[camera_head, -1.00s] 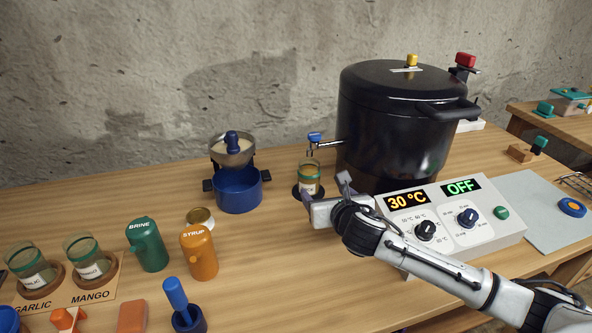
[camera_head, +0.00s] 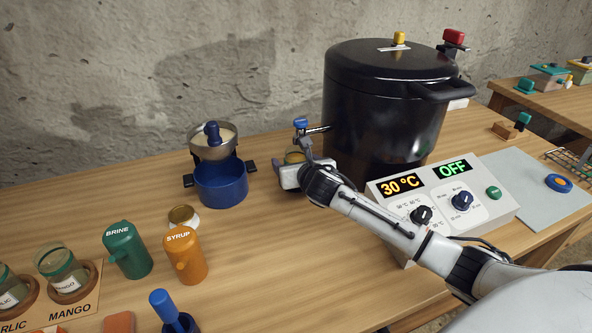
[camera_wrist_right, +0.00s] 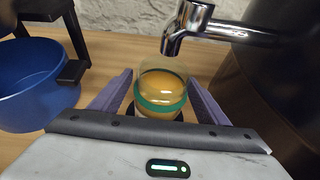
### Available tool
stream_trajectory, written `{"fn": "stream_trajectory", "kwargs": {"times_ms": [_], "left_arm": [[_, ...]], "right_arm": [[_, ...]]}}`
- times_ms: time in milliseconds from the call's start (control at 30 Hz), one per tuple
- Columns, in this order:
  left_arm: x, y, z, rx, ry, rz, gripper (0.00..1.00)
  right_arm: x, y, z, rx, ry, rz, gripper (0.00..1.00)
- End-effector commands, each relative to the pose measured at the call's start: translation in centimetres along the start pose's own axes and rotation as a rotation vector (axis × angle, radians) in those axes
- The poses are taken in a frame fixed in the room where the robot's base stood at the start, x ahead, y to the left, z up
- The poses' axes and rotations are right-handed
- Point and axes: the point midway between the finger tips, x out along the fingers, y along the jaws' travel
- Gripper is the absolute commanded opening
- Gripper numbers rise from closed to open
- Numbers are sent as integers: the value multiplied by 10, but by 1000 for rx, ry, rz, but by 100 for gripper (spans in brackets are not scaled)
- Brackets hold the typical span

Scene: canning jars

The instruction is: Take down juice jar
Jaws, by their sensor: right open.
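The juice jar (camera_wrist_right: 162,82), clear glass with a green band and orange-yellow contents, stands upright under the metal spout (camera_wrist_right: 187,27) of the big black pot. In the head view only its top (camera_head: 294,157) shows; my right gripper hides the rest. My right gripper (camera_wrist_right: 160,95) is open, with one purple finger on each side of the jar. A narrow gap seems to show on either side, though contact is hard to judge. The right gripper (camera_head: 290,163) also shows in the head view. My left gripper is not in view.
The black pot (camera_head: 385,110) stands just right of the jar, behind a control panel (camera_head: 440,200) reading 30 °C and OFF. A blue saucepan (camera_head: 221,184) with a strainer is close on the left. Brine (camera_head: 127,250) and syrup (camera_head: 185,255) bottles stand in front.

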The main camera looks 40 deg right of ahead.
Motion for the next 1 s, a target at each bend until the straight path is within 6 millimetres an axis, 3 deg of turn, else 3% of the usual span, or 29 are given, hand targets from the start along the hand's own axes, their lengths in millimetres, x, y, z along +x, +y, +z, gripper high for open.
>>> {"fn": "stream_trajectory", "kwargs": {"times_ms": [133, 433, 800, 1000], "left_arm": [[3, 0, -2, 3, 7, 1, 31], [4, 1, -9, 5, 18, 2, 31], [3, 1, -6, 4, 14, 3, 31], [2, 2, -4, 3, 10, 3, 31]], "right_arm": [[15, 1, -1, 1, 1, 0, 69], [19, 0, -1, -2, 1, 1, 69], [18, 1, 1, -1, -2, 2, 8], [18, 1, 1, -1, -2, 2, 8]]}}
